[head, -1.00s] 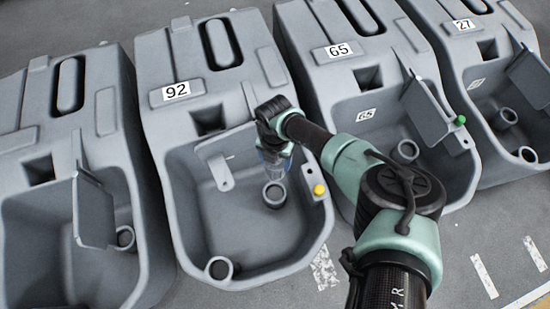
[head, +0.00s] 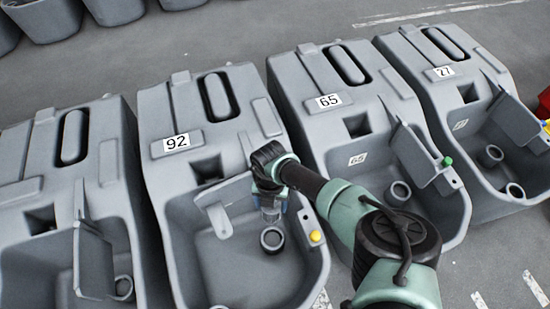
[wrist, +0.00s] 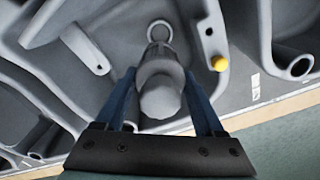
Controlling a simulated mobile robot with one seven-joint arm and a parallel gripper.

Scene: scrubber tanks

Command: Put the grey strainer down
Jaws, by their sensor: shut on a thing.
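My gripper (wrist: 160,78) is shut on the grey strainer (wrist: 160,95), which sits between its two blue fingers in the wrist view. In the head view my gripper (head: 270,205) is over the open basin of the tank marked 92 (head: 205,262). The strainer is mostly hidden there by the gripper. A short round pipe stub (head: 272,239) stands on the basin floor just below the gripper; its ring shows beyond the strainer in the wrist view (wrist: 160,30). Whether the strainer touches the stub cannot be told.
A yellow knob (head: 315,236) is on the basin's right rim, close to the gripper. A grey flap (head: 220,221) is to the left. Tank 65 (head: 322,125) stands close on the right, with a raised panel (head: 412,155) and green knob. Tank 27 (head: 445,95) is farther right.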

